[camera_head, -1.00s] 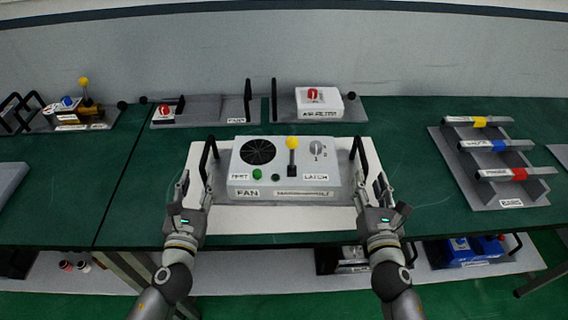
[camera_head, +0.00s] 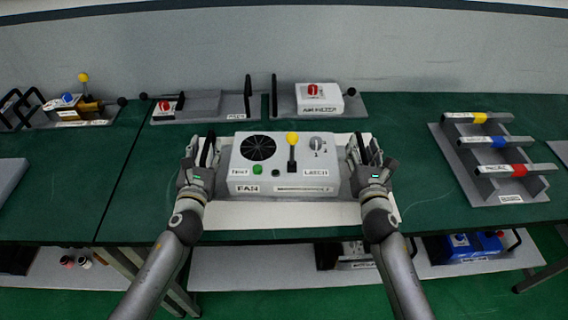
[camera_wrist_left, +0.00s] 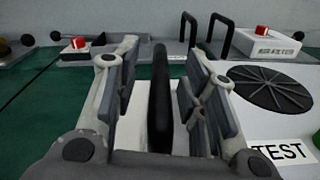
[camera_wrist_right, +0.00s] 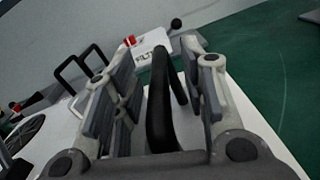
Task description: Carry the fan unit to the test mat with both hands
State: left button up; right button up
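The fan unit (camera_head: 285,166) is a light grey box with a black fan grille, a yellow-knobbed lever, a green button and a dial. It rests on the white mat (camera_head: 290,215) on the green table. It has a black handle at each side. My left gripper (camera_head: 207,150) is at the left handle, its fingers open on either side of the black bar (camera_wrist_left: 160,100) in the left wrist view. My right gripper (camera_head: 360,152) is at the right handle, its fingers open around the black bar (camera_wrist_right: 160,105) in the right wrist view. Gaps show beside both bars.
An air filter unit (camera_head: 318,98) and another grey module (camera_head: 205,104) stand behind. A rack with coloured bars (camera_head: 495,165) stands at the right. Another unit with a yellow knob (camera_head: 80,103) is at the back left. Green table is clear between the fan unit and rack.

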pick_arm(q)
jog(key=shift+w, duration=0.2)
pick_arm(e)
jog(key=shift+w, duration=0.25)
pick_arm(q)
jog(key=shift+c, duration=0.5)
pick_arm(e)
jog(key=shift+c, duration=0.5)
pick_arm(q)
grip_shut()
pick_arm(e)
grip_shut()
pick_arm(q)
jog(key=shift+r, duration=0.2)
pick_arm(e)
jog(key=shift+r, duration=0.25)
